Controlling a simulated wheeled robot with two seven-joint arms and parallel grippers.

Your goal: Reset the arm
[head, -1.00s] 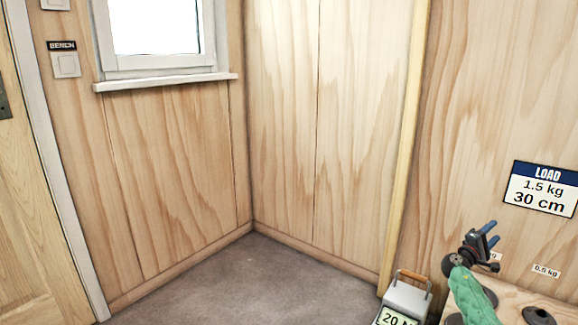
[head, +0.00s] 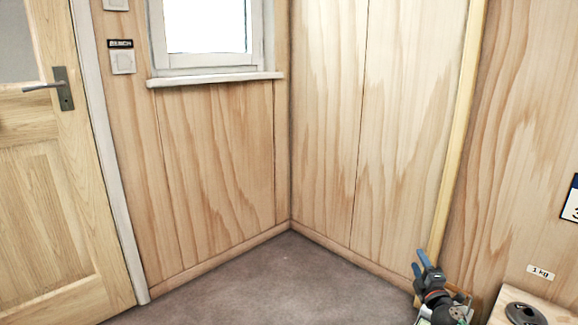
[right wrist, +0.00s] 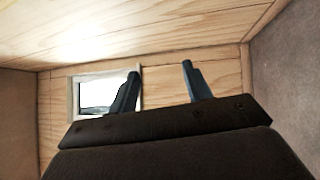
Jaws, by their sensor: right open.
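My right gripper (head: 424,260) is at the lower right of the head view, dark with blue fingers pointing up. It is open and empty. Its two fingers stand well apart in the right wrist view (right wrist: 160,72), with only wall and window behind them. My left gripper is not in view.
A wooden bench top (head: 495,316) with a dark round weight (head: 525,314) and a 1 kg label (head: 540,272) is at the lower right. A box beside it is mostly hidden by my gripper. The grey floor (head: 270,285) is clear. A door (head: 60,180) stands left.

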